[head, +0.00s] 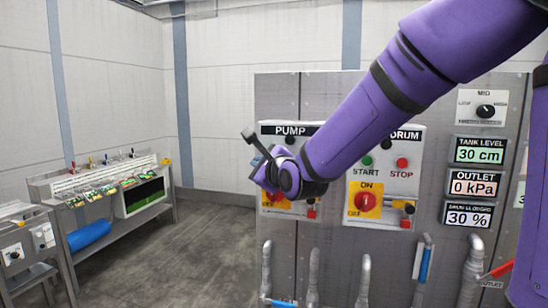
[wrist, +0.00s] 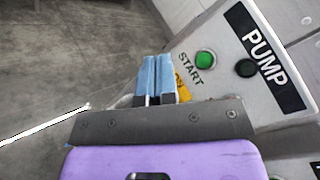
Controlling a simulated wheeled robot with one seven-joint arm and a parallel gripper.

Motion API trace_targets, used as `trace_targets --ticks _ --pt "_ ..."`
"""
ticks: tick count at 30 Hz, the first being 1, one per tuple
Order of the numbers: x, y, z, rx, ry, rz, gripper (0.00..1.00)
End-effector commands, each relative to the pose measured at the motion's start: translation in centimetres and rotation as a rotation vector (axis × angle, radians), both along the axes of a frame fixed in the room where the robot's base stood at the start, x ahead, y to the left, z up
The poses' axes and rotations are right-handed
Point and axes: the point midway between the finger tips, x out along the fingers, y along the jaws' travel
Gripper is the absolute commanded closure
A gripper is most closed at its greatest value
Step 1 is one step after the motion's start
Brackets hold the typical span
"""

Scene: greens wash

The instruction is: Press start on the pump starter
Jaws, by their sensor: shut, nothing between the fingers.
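The pump starter is a light panel with a black PUMP label (head: 290,129). My arm and wrist cover most of its middle in the head view, including its start button. In the wrist view the panel (wrist: 222,38) is tilted, with a green START button (wrist: 204,60) and a dark round part (wrist: 245,67) beside the label. My gripper (wrist: 157,58) is shut and empty, its blue fingertips together. In the wrist picture the fingertips lie left of the START lettering and the green button. I cannot tell their exact distance from the panel.
The DRUM starter (head: 386,175) stands right of the pump starter, with START, STOP and a red rotary switch. Readouts (head: 480,151) and a MID knob (head: 485,111) are farther right. Pipes (head: 365,280) rise below. A wash bench (head: 105,195) stands left; floor between is clear.

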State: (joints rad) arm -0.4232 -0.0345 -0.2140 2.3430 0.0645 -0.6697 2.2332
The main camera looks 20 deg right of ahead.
Motion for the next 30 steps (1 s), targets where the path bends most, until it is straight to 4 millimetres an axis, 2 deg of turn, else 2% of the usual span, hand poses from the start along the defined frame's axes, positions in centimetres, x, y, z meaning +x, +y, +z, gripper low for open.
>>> trace_targets --ticks 5,19,30 --pt "1.1 -0.7 0.0 -0.001 0.0 -0.001 1.0" --pt "5.6 -4.1 0.0 -0.002 0.001 -0.003 1.0" --pt "7.0 -5.1 0.0 -0.002 0.001 0.0 1.0"
